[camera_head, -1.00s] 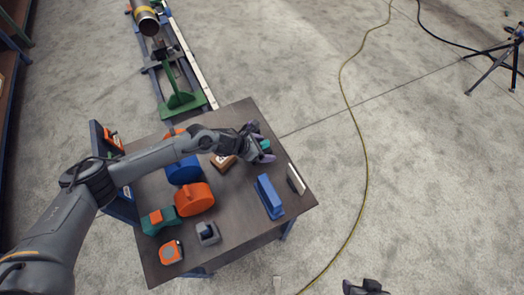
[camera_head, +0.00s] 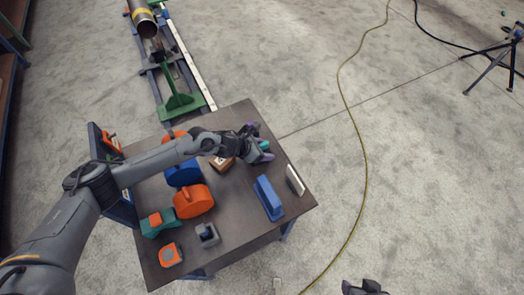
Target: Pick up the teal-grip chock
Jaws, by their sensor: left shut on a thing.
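My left gripper (camera_head: 261,143) is over the far right part of the dark table. It is shut on the teal-grip chock (camera_head: 265,145), of which only a small teal part shows between the fingers. Purple patches show beside the teal, and I cannot tell whether they belong to the fingers or the chock. The gripper hides most of the chock, and I cannot tell whether it touches the table top. My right gripper (camera_head: 365,287) is a dark shape at the bottom edge, away from the table; its fingers are unclear.
On the table (camera_head: 235,225) are a blue block (camera_head: 269,198), a pale-faced plate (camera_head: 295,180), a brown box (camera_head: 221,164), orange (camera_head: 193,201) and blue (camera_head: 183,173) rounded items, and a green-and-orange item (camera_head: 158,222). A yellow cable (camera_head: 365,150) crosses the floor at right.

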